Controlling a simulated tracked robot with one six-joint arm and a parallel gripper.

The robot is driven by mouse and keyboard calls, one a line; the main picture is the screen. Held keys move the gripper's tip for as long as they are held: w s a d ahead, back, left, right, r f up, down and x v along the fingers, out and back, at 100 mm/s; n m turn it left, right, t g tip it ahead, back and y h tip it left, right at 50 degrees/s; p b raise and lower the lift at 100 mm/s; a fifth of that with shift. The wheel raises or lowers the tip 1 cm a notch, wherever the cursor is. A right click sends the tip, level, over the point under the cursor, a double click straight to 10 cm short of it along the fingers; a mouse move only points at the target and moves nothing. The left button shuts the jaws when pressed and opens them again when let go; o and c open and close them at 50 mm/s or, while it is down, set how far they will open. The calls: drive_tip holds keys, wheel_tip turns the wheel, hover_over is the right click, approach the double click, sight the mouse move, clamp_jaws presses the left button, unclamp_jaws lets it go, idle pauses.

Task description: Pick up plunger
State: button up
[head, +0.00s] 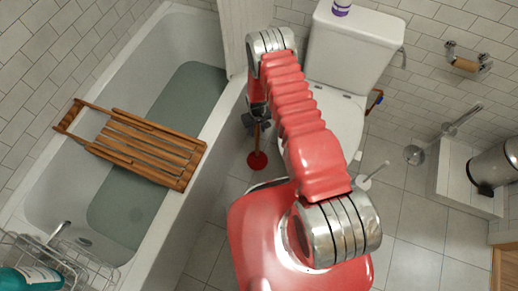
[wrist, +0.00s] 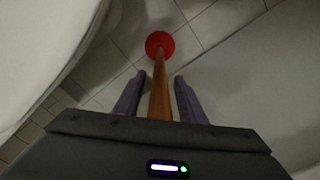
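The plunger has a red cup (head: 257,161) and a wooden handle. It stands on the tiled floor between the bathtub and the toilet. In the wrist view the plunger (wrist: 160,85) runs from its red cup at the top down between my fingers. My gripper (wrist: 160,78) is open, with a purple-grey finger on each side of the handle and a visible gap on both sides. In the head view my gripper (head: 257,120) is over the upper handle, partly hidden by my red arm. The top end of the handle is hidden.
The bathtub (head: 215,150) with a wooden rack (head: 145,145) is on the left. The white toilet (head: 345,50) stands close on the right of the plunger. A toilet brush (head: 372,178), a wall shelf and a metal bin (head: 492,165) are farther right. Floor at lower right is clear.

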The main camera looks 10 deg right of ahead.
clamp_jaws()
drive_tip(key=shift+r, duration=0.15)
idle(0.5)
wheel_tip(320, 180, up, 10)
drive_tip(key=shift+f, duration=0.1)
idle(0.6)
drive_tip(key=shift+w, duration=0.1)
idle(0.6)
